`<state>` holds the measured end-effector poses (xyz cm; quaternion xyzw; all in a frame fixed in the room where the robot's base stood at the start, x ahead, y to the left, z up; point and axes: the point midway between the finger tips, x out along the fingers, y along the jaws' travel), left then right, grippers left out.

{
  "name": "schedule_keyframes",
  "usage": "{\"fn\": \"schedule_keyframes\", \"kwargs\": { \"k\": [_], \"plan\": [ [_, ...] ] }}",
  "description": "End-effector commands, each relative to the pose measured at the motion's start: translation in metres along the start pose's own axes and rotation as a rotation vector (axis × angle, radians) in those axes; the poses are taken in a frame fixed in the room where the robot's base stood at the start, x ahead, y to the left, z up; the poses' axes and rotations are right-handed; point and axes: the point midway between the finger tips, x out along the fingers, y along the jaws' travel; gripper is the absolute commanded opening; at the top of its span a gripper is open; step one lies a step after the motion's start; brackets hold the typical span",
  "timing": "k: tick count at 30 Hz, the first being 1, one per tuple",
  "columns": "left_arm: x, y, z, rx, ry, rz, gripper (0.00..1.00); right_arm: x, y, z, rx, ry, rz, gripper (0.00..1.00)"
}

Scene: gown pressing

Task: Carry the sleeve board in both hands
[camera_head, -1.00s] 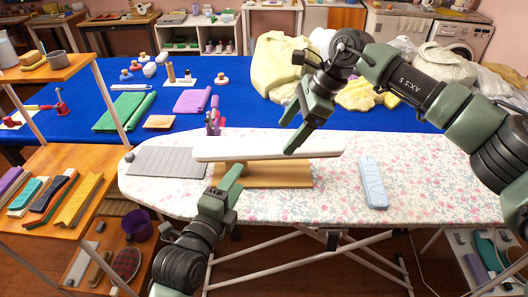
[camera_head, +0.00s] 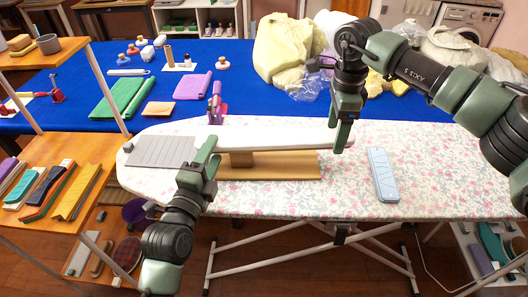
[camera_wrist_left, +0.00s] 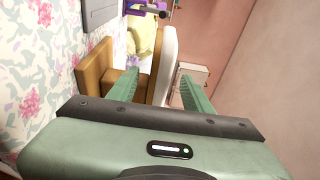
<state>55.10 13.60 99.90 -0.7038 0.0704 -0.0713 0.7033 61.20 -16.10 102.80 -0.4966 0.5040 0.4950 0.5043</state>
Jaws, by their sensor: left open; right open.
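The sleeve board has a white padded top (camera_head: 275,137) on a wooden base (camera_head: 270,166), and stands upright on the floral ironing board (camera_head: 330,200). My left gripper (camera_head: 210,147) is at its left end, open. In the left wrist view the white top (camera_wrist_left: 167,60) lies between the two open fingers of my left gripper (camera_wrist_left: 160,88), with the wooden base (camera_wrist_left: 93,70) to the left. My right gripper (camera_head: 342,138) points down at the right end of the top, open. Whether its fingers touch the top cannot be told.
A grey ribbed mat (camera_head: 160,151) lies left of the sleeve board and a light-blue ribbed pad (camera_head: 382,175) to its right. A purple-and-pink upright item (camera_head: 216,103) stands behind. The blue table (camera_head: 260,105) is beyond, and a wooden shelf (camera_head: 60,165) is at left.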

Motion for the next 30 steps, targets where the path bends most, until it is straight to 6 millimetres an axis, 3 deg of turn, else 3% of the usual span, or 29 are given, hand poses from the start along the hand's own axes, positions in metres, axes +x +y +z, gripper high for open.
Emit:
{"fn": "schedule_keyframes", "kwargs": {
  "k": [10, 23, 24, 26, 29, 30],
  "plan": [
    [0.051, -0.001, 0.000, -0.002, 0.000, -0.002, 0.50, 0.052, 0.001, 0.000, 0.000, 0.000, 0.003, 0.75],
    [0.062, 0.000, 0.000, 0.001, 0.000, 0.000, 0.50, 0.063, 0.000, 0.000, -0.001, -0.001, 0.001, 0.75],
    [0.062, 0.000, 0.000, 0.001, 0.000, 0.000, 0.47, 0.063, 0.000, 0.000, -0.001, -0.001, 0.001, 0.72],
    [0.062, 0.000, 0.000, 0.001, 0.000, 0.000, 0.31, 0.063, 0.000, 0.000, -0.001, -0.001, 0.001, 0.56],
    [0.062, 0.000, 0.000, 0.001, 0.000, 0.000, 0.03, 0.063, 0.000, 0.000, -0.001, -0.001, 0.000, 0.28],
    [0.062, 0.000, 0.000, 0.001, 0.000, 0.000, 0.00, 0.062, 0.000, 0.000, 0.000, -0.001, 0.000, 0.17]
  ]
}}
